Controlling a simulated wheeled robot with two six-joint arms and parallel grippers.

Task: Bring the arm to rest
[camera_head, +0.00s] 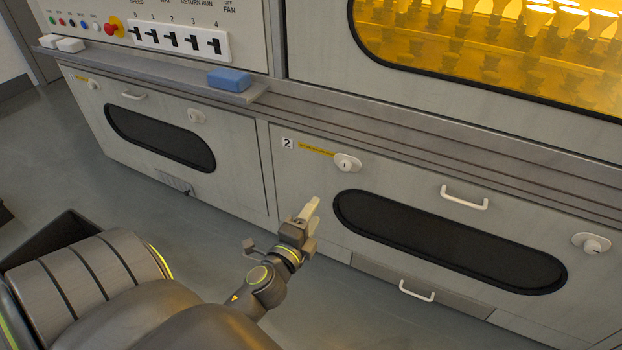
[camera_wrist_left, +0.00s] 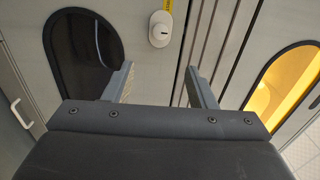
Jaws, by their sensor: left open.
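My left gripper (camera_head: 309,212) is out in front of the lower cabinet door marked 2, below and left of its upper-left latch (camera_head: 347,163). In the left wrist view its two fingers (camera_wrist_left: 158,85) stand apart with nothing between them. The same latch (camera_wrist_left: 160,29) shows beyond the fingers there, with a gap. The left arm comes in from the bottom left of the head view. My right gripper is in neither view.
Door 2 has a dark oval window (camera_head: 450,240), a handle (camera_head: 464,198) and another latch (camera_head: 592,243). A blue block (camera_head: 229,79) lies on the ledge (camera_head: 160,76) under the switch panel (camera_head: 180,38). Lit bulbs glow behind the upper window. Grey floor (camera_head: 130,200) is open at left.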

